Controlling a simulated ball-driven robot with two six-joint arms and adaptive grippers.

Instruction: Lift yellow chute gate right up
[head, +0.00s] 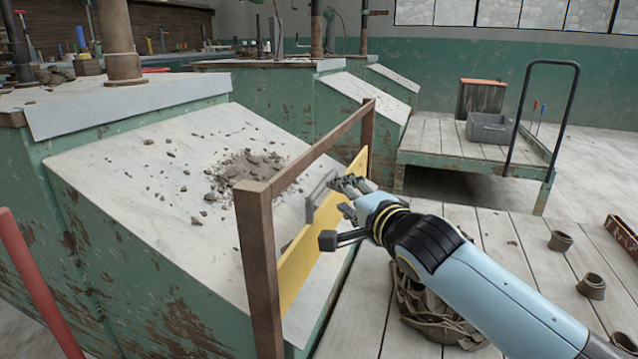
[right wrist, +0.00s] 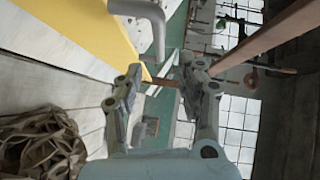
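The yellow chute gate (head: 297,272) stands in a brown wooden frame (head: 258,250) across the lower end of a sloped, pale chute (head: 130,165). A gap shows between the gate and the frame's top beam. A grey handle (head: 318,192) is on the gate. In the right wrist view the gate (right wrist: 85,25) is at upper left, with the bent handle (right wrist: 150,20) beside it. My right gripper (head: 343,190) is by the handle. Its two fingers are apart in the wrist view (right wrist: 162,80), with the handle's end near their tips; contact is unclear. My left gripper is not in view.
Clay crumbs (head: 245,168) lie on the chute. A crumpled sack (head: 432,310) lies on the planks under my right arm. Small pots (head: 590,286) stand at right. A cart (head: 440,135) with a grey bin (head: 490,129) stands behind. A red bar (head: 35,280) is at left.

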